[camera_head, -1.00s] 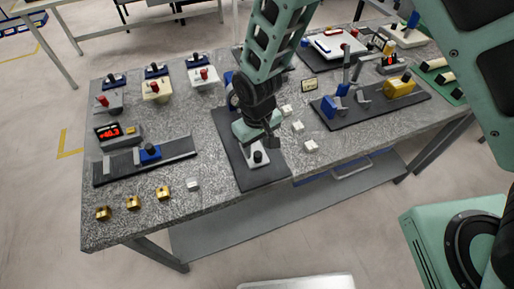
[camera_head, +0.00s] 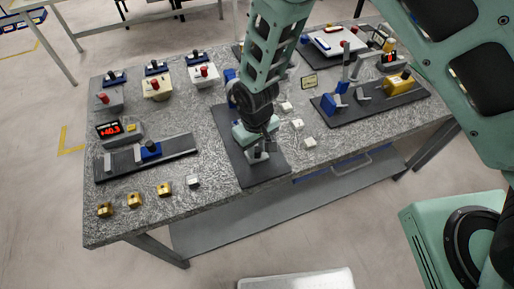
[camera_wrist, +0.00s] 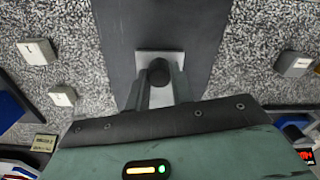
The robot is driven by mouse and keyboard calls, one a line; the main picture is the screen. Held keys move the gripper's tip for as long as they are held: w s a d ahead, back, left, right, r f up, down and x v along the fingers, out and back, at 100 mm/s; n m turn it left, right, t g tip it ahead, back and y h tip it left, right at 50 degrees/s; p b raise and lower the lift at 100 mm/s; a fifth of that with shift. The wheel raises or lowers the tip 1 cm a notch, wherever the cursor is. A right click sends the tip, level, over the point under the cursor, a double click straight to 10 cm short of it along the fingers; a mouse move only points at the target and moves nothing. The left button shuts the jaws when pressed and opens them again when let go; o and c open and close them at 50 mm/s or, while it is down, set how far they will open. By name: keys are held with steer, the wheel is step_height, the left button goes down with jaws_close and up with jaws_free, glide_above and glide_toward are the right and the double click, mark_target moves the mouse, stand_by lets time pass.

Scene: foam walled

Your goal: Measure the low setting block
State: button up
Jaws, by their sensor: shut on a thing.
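My gripper (camera_head: 262,147) is low over the near part of a dark mat (camera_head: 236,148). It is shut on a black knob (camera_wrist: 159,71) that stands on a light grey plate (camera_wrist: 146,60) on that mat. The fingers reach the knob from both sides in the wrist view. Small white blocks (camera_head: 310,142) lie in a row right of the mat. Two also show in the wrist view (camera_wrist: 37,52), with marks too small to read. I cannot tell which block is the low setting block. A dial-like instrument (camera_head: 232,97) with blue parts stands at the mat's far end, partly hidden by my arm.
Left of the mat are a grey block (camera_head: 193,181), brass blocks (camera_head: 135,200) and a slide (camera_head: 115,165) with a blue carriage and red readout (camera_head: 109,130). Fixtures with red knobs (camera_head: 154,86) stand behind. Another mat (camera_head: 370,107) with blue and yellow parts lies right.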

steer(key=w, duration=0.1)
steer(key=w+a, duration=0.1)
steer(key=w, duration=0.1)
steer(key=shift+f+b, duration=0.15)
steer(key=shift+b, duration=0.2)
steer(key=shift+w+r, duration=0.2)
steer(key=shift+w, duration=0.25)
steer(key=o, duration=0.9)
steer(key=shift+c, duration=0.2)
step_height(320, 180, up, 17)
steer(key=b, duration=0.3)
steer(key=shift+r+b, duration=0.2)
steer(key=shift+b, duration=0.2)
